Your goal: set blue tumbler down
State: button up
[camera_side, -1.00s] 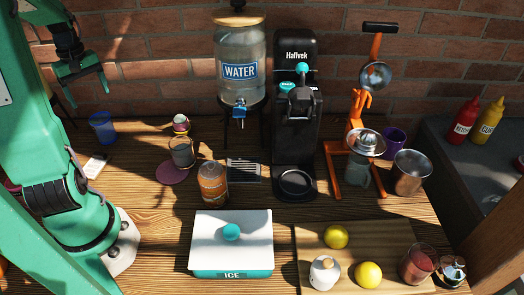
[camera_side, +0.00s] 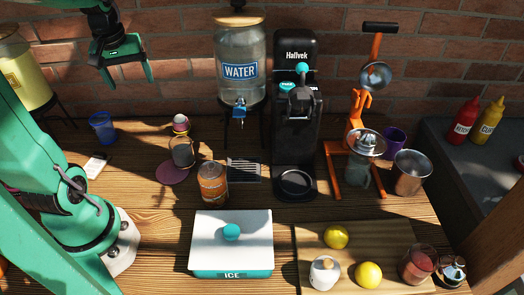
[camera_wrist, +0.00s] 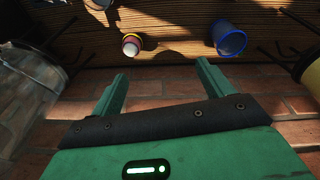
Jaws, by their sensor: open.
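The blue tumbler (camera_side: 102,128) stands upright on the wooden table (camera_side: 150,232) at the back left. It also shows in the wrist view (camera_wrist: 229,40), beyond the fingertips and to the right. My gripper (camera_side: 120,78) is open and empty, raised in the air above the back of the table, a little right of the tumbler and apart from it. In the wrist view its two fingers (camera_wrist: 160,76) are spread with nothing between them.
Small stacked cups (camera_side: 181,124) and a glass (camera_side: 182,152) by a pink coaster (camera_side: 172,173) stand right of the tumbler. A water dispenser (camera_side: 239,60) stands at the back. A yellow dispenser (camera_side: 24,72) is at far left. A white card (camera_side: 96,163) lies in front of the tumbler.

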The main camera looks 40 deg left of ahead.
jog(key=s+d+r+m+t, duration=0.1)
jog(key=d+m, duration=0.4)
jog(key=d, duration=0.5)
jog(key=s+d+r+m+t+h, duration=0.1)
jog(key=s+d+r+m+t, duration=0.1)
jog(key=d+m, duration=0.4)
jog(key=d, duration=0.4)
jog(key=shift+s+d+r+t, duration=0.15)
jog(key=shift+s+d+t, duration=0.05)
jog(key=shift+t, duration=0.2)
